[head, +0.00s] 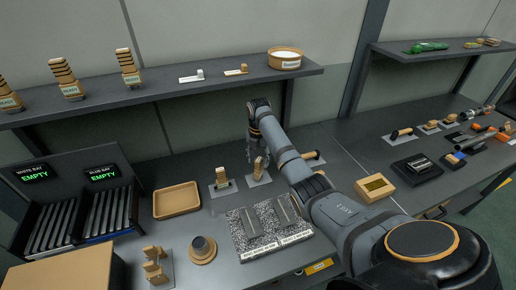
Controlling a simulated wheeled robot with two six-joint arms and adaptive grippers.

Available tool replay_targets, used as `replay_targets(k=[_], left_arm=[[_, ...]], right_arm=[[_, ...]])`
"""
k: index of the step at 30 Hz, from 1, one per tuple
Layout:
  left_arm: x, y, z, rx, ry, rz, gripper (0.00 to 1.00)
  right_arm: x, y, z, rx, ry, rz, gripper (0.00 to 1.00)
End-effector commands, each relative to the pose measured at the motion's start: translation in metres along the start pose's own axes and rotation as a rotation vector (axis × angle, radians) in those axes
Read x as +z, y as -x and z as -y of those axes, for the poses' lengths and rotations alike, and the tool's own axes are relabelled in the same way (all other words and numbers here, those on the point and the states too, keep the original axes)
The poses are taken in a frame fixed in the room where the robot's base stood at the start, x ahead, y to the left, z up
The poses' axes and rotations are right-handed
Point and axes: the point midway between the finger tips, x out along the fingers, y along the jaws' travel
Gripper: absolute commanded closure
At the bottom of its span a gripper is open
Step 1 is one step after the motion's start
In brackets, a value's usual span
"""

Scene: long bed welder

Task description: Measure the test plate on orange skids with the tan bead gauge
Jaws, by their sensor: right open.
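My right gripper (255,152) is open, pointing down over the middle of the bench. It is close to a small tan upright piece (260,167) on a grey pad; I cannot tell whether they touch. Another tan upright piece (221,178) with a pale label stands to its left. I cannot tell which tan piece is the bead gauge. Two grey plates (249,222) and (286,209) lie on a speckled mat with labels along its front. Orange skids cannot be made out under them. My left gripper is not in view.
A tan tray (176,200) and a round tan base with a dark cup (201,249) stand left of the mat. Two dark racks (75,216) read EMPTY. A shelf (160,92) runs above the bench. Tools and a tan box (374,188) are at right.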

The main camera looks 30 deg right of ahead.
Motion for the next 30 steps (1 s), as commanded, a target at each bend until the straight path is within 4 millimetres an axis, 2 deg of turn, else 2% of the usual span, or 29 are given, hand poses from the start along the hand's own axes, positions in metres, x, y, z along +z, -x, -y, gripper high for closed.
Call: replay_targets(k=[4,9,19,27,30], left_arm=[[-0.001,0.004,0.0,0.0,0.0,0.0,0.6],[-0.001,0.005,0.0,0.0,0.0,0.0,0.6],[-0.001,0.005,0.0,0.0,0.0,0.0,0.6],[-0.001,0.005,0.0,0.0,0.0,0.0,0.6],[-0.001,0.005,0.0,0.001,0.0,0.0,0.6]], right_arm=[[-0.001,-0.026,0.001,-0.002,0.0,-0.002,0.51],[0.0,-0.045,0.0,-0.001,0.001,0.0,0.51],[0.0,-0.049,0.0,0.0,0.001,0.001,0.52],[0.0,-0.049,0.0,0.0,0.001,0.001,0.89],[0.0,-0.049,0.0,0.0,0.001,0.001,1.0]])
